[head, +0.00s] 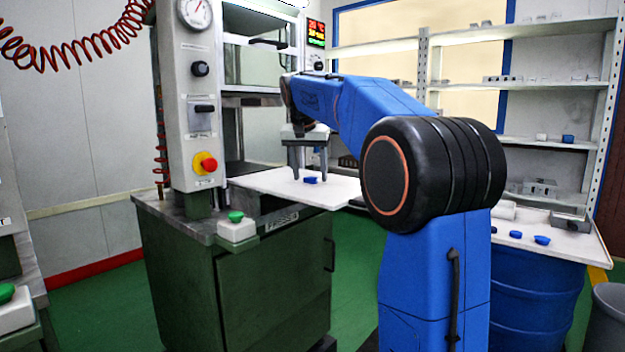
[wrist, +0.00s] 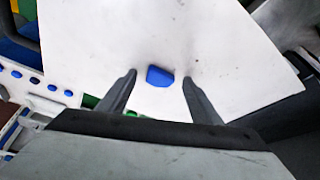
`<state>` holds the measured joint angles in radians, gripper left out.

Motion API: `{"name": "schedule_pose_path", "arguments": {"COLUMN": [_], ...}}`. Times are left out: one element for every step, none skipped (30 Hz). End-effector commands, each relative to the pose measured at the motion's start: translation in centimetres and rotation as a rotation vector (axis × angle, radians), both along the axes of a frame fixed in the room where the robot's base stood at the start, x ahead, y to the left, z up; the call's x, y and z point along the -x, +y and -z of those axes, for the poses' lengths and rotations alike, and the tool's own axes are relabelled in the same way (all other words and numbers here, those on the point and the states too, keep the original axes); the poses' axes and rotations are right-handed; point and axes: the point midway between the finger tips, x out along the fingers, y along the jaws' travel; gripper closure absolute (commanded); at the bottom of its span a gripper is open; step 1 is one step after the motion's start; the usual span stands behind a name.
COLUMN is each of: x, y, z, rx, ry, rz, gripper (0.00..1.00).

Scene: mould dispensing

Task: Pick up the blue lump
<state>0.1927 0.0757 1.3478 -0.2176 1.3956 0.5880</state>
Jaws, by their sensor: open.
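A blue lump (head: 310,180) lies on a white board (head: 270,187) that sticks out from the press. In the wrist view the blue lump (wrist: 159,76) lies on the bare white board (wrist: 225,40), between my fingertips and slightly beyond them. My gripper (head: 308,178) points down over the board with its fingers apart. In the wrist view my gripper (wrist: 160,74) is open, with a finger on each side of the lump and a gap on both sides. I cannot tell how high the fingertips are above the board.
The green press (head: 195,95) stands around the board's left end, with a red stop button (head: 208,163) and a green button (head: 236,216). A side table (head: 570,243) at right holds more blue lumps (head: 542,240). Metal shelves (head: 520,85) stand behind.

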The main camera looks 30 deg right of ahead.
Motion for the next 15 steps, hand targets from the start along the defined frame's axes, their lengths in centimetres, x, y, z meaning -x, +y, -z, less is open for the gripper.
{"name": "schedule_pose_path", "arguments": {"x": [0.0,0.0,0.0,-0.01,-0.01,-0.01,-0.01,-0.01,-0.01,-0.01,-0.01,-0.01,-0.01,-0.01,-0.01], "y": [0.01,0.01,0.01,0.02,0.02,0.02,0.02,0.02,0.02,0.02,0.02,0.02,0.02,0.02,0.02], "z": [-0.01,-0.01,-0.01,-0.01,-0.02,-0.02,-0.02,-0.02,-0.02,-0.02,-0.02,-0.02,-0.02,-0.02,-0.02], "rx": [0.0,0.0,0.0,0.0,0.0,0.0,0.0,0.0,0.0,0.0,0.0,0.0,0.0,0.0,0.0], "ry": [0.0,0.0,0.0,0.0,0.0,0.0,0.0,0.0,0.0,0.0,0.0,0.0,0.0,0.0,0.0], "rz": [0.0,0.0,0.0,0.0,0.0,0.0,0.0,0.0,0.0,0.0,0.0,0.0,0.0,0.0,0.0], "gripper": [0.41,0.41,0.46,0.53,0.6,0.7,0.77,0.84,0.84,0.84,0.84,0.84,0.84,0.84,0.84]}}
